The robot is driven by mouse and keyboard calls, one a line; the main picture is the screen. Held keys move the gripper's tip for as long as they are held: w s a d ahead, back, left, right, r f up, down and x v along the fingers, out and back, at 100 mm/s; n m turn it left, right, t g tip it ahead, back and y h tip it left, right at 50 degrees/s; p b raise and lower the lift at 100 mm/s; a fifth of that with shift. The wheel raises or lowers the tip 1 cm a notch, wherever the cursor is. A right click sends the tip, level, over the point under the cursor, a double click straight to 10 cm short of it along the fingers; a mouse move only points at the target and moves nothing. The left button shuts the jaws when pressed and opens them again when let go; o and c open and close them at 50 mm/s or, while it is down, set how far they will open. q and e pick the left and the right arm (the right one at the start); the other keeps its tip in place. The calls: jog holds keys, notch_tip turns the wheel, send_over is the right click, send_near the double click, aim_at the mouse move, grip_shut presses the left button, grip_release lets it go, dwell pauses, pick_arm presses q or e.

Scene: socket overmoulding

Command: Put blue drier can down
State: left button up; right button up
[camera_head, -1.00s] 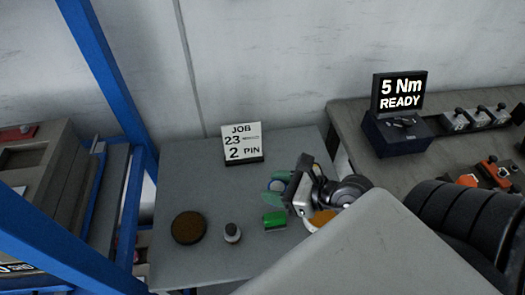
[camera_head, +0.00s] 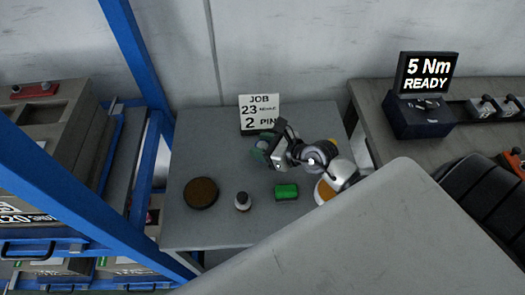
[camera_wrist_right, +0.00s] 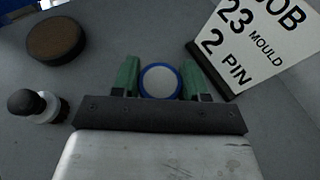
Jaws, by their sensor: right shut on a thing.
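The blue drier can (camera_wrist_right: 160,81) shows in the right wrist view as a round pale top with a blue rim. It sits between the two green fingers of my right gripper (camera_wrist_right: 160,83), which is shut on it. In the head view my right gripper (camera_head: 262,150) is over the grey table (camera_head: 225,230), just in front of the job sign (camera_head: 259,114). The can is mostly hidden there by the gripper. I cannot tell whether its base touches the table. My left gripper is not in view.
On the table are a brown round disc (camera_head: 201,193), a small black-topped bottle (camera_head: 242,201), a green block (camera_head: 287,192) and an orange-and-white round thing (camera_head: 324,191). A "5 Nm READY" screen (camera_head: 427,76) stands on the right bench. A blue frame (camera_head: 140,60) borders the left.

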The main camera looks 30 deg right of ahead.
jog(key=shift+f, duration=1.35)
jog(key=shift+f+b, duration=0.15)
jog(key=shift+b, duration=0.15)
jog(key=o, duration=0.9)
